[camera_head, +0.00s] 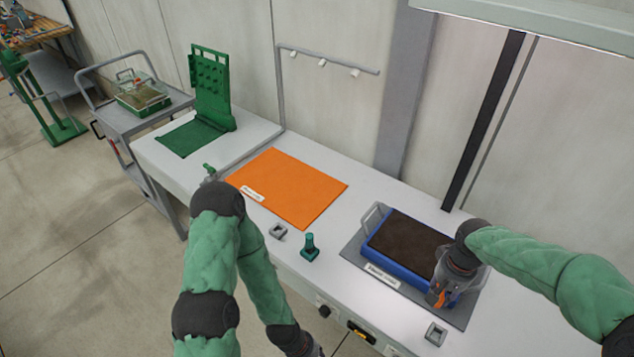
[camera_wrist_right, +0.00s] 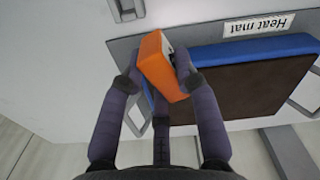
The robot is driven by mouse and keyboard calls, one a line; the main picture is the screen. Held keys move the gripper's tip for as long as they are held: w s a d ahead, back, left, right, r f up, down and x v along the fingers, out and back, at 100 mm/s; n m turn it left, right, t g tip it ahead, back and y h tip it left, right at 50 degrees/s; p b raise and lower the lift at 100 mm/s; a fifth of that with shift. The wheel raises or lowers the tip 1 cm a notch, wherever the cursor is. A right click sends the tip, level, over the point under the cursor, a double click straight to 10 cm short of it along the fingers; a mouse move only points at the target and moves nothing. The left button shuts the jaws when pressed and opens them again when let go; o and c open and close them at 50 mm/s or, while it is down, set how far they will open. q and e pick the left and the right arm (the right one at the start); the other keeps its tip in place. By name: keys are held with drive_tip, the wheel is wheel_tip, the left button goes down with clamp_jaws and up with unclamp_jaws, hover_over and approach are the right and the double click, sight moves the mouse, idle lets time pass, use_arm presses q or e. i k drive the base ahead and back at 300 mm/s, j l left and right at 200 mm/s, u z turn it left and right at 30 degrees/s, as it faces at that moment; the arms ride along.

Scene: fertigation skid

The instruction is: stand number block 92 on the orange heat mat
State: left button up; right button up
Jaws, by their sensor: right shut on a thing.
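My right gripper (camera_head: 437,297) is shut on an orange block (camera_wrist_right: 160,64), which sits between its fingertips in the wrist view. A dark mark shows on one face of the block, but I cannot read it. In the head view the gripper is over the near right end of the blue tray, and little of the block shows. The orange mat (camera_head: 300,186) lies flat and bare on the bench, left of the gripper, with a white label I cannot read. My left arm folds down to the bottom edge, and its fingers are out of frame.
The blue tray (camera_head: 396,266) of dark soil stands on a grey mat (camera_head: 351,249) whose label reads "Heat mat" in the wrist view. A teal stamp-like piece (camera_head: 310,248) and grey holders (camera_head: 278,231) (camera_head: 436,333) stand along the front. A green pegboard stand (camera_head: 211,95) is back left.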

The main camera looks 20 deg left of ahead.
sight(259, 184)
drive_tip(key=i+j+u, duration=0.2)
drive_tip(key=j+u, duration=0.15)
drive_tip(key=i+j+u, duration=0.25)
drive_tip(key=u, duration=0.15)
drive_tip(key=i+j+u, duration=0.1)
drive_tip(key=i+j, duration=0.5)
drive_tip(key=i+j+u, duration=0.1)
drive_tip(key=i+j, duration=0.45)
drive_tip(key=i, duration=0.15)
